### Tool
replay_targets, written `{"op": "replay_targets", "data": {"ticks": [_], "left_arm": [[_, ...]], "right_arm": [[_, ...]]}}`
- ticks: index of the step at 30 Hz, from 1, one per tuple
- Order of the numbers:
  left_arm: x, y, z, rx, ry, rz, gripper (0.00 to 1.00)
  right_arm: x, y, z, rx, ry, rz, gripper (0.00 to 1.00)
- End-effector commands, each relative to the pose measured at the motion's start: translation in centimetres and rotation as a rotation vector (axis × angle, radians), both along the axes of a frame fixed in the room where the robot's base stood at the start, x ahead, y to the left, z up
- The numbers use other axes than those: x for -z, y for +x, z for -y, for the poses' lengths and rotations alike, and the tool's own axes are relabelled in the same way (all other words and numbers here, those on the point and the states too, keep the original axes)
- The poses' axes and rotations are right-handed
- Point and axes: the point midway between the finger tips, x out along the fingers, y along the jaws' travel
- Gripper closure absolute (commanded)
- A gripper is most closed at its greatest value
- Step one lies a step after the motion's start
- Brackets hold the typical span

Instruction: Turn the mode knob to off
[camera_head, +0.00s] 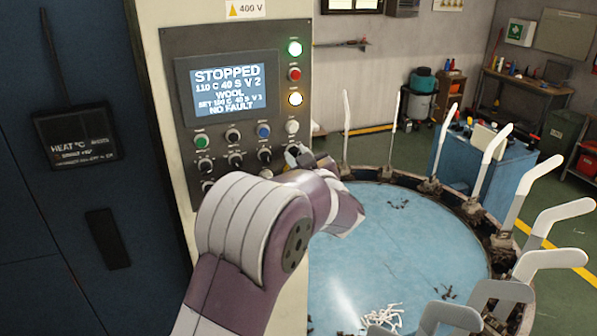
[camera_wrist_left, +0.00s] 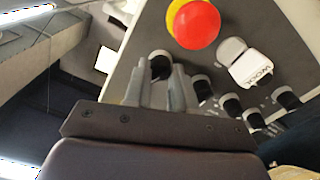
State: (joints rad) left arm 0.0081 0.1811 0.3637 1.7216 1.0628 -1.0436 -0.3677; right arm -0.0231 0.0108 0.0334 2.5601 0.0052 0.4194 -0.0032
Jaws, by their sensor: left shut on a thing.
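The control panel (camera_head: 222,105) has a screen (camera_head: 227,86) reading STOPPED, WOOL and NO FAULT, above rows of small knobs and buttons. My left gripper (camera_head: 297,156) is at the panel's right side, below the white button (camera_head: 292,127). In the left wrist view, its two fingers (camera_wrist_left: 160,88) are shut on a black knob (camera_wrist_left: 160,63), one finger on each side. I cannot read a label for this knob, so I cannot tell from the frames whether it is the mode knob. My right gripper is not in view.
A red mushroom button (camera_wrist_left: 197,24) and a white tag reading WOOL (camera_wrist_left: 251,69) are close beside the fingers. Several other black knobs run along the panel. A round blue table (camera_head: 400,235) ringed with upright pale sock boards (camera_head: 516,195) stands to the right.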

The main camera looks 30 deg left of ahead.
Motion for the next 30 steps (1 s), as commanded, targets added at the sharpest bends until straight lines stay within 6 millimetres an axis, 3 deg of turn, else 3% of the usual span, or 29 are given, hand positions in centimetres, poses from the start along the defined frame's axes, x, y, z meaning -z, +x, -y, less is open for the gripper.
{"op": "replay_targets", "data": {"ticks": [1, 3, 12, 30], "left_arm": [[0.7, 0.0, 0.0, 0.0, -0.024, 0.032, 1.0], [0.7, 0.0, 0.0, 0.0, -0.062, 0.076, 1.0], [0.5, -0.1, 0.0, 0.0, -0.192, 0.226, 1.0], [0.1, -0.1, -0.1, -0.001, -0.273, 0.318, 1.0]], "right_arm": [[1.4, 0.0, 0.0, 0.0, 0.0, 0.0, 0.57], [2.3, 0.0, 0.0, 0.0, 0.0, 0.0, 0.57], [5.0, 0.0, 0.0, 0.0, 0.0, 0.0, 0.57], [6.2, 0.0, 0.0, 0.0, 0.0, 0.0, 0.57]]}}
